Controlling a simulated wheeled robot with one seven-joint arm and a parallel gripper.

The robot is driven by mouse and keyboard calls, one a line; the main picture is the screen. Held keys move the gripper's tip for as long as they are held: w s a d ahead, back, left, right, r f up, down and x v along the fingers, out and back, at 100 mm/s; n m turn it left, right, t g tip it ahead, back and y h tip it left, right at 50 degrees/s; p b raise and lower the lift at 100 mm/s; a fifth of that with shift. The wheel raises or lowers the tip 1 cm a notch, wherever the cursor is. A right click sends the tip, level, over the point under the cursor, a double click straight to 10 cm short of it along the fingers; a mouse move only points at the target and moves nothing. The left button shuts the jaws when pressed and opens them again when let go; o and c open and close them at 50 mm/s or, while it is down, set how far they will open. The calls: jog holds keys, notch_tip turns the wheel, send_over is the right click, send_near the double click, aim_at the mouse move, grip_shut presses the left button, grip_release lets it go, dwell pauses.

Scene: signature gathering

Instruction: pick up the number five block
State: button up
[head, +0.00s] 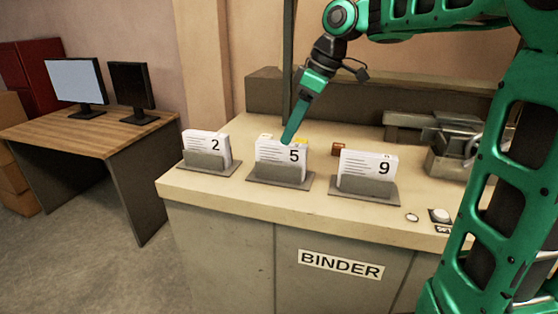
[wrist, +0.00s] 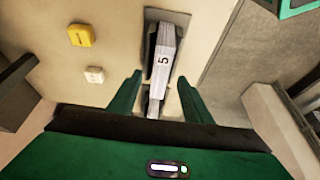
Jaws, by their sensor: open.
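The number five block (head: 282,158) is a white, page-like stack marked 5. It stands upright in a grey holder (head: 280,179) in the middle of the counter's row. My green gripper (head: 288,138) points down at its top edge in the head view, partly in front of it. In the wrist view the block (wrist: 163,50) lies ahead of and partly between the fingertips of my gripper (wrist: 160,78). The fingers are apart, with a gap visible on both sides of the block. Whether they touch it cannot be told.
A block marked 2 (head: 209,143) stands to the left and one marked 9 (head: 372,164) to the right, each in a holder. A yellow piece (wrist: 80,35) and a small white piece (wrist: 95,75) lie nearby. A metal machine (head: 455,140) stands at the right.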

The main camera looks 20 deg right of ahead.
aim_at(281, 146)
jog(key=x, duration=0.5)
jog(key=shift+w+a, duration=0.15)
jog(key=shift+a, duration=0.15)
jog(key=shift+w+a+f, duration=0.1)
jog(key=shift+f, duration=0.3)
jog(key=shift+f, duration=0.1)
grip_shut()
